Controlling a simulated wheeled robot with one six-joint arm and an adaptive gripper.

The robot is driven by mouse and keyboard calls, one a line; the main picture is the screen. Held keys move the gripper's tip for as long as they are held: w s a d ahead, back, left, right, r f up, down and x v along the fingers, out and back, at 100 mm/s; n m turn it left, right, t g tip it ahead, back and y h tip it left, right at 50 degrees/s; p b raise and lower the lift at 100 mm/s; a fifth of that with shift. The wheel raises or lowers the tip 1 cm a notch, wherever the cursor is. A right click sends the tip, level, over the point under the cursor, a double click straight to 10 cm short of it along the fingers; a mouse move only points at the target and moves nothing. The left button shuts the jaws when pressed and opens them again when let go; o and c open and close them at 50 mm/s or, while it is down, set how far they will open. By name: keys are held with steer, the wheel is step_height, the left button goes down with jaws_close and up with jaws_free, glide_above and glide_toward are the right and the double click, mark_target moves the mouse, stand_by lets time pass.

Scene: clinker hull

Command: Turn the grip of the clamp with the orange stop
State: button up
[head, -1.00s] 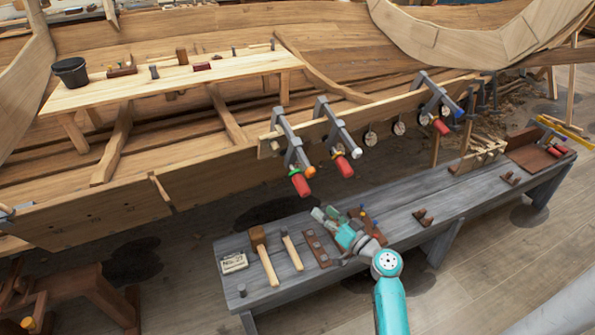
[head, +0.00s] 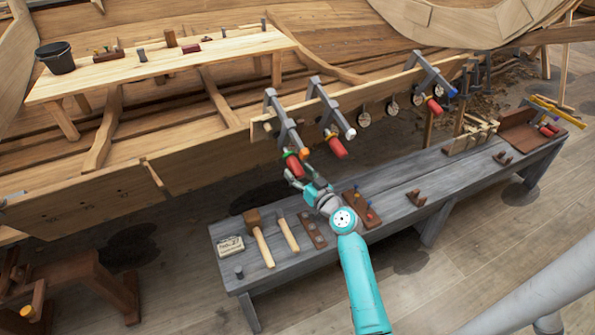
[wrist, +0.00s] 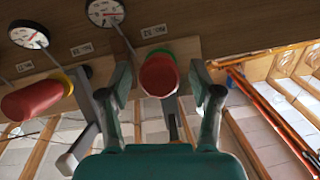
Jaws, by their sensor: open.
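The clamp with the orange stop (head: 304,153) is the leftmost of three grey clamps on the hull plank in the head view. Its red grip (head: 293,166) hangs below the plank. In the wrist view this red grip (wrist: 159,77), with a green collar (wrist: 157,51), points toward the camera. My gripper (head: 299,173) is at the grip's lower end in the head view. In the wrist view my gripper (wrist: 162,80) is open, with one finger on each side of the grip and visible gaps. The orange stop cannot be made out in the wrist view.
The middle clamp's red grip (wrist: 32,100) with a yellow collar is close by on the left in the wrist view. Round dials (wrist: 105,10) sit on the plank. Below is a grey bench (head: 385,202) with a mallet (head: 257,236) and other tools.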

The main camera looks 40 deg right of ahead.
steer(key=shift+w, duration=0.5)
steer(key=c, duration=1.1)
steer(key=shift+c, duration=0.2)
steer(key=shift+d+m, duration=0.1)
steer(key=shift+m, duration=0.2)
steer(key=m+y, duration=0.2)
steer(key=shift+t+y, duration=0.3)
steer(key=shift+t, duration=0.1)
steer(key=shift+m+t+y, duration=0.4)
steer(key=shift+m+y, duration=0.6)
steer(key=shift+m, duration=0.2)
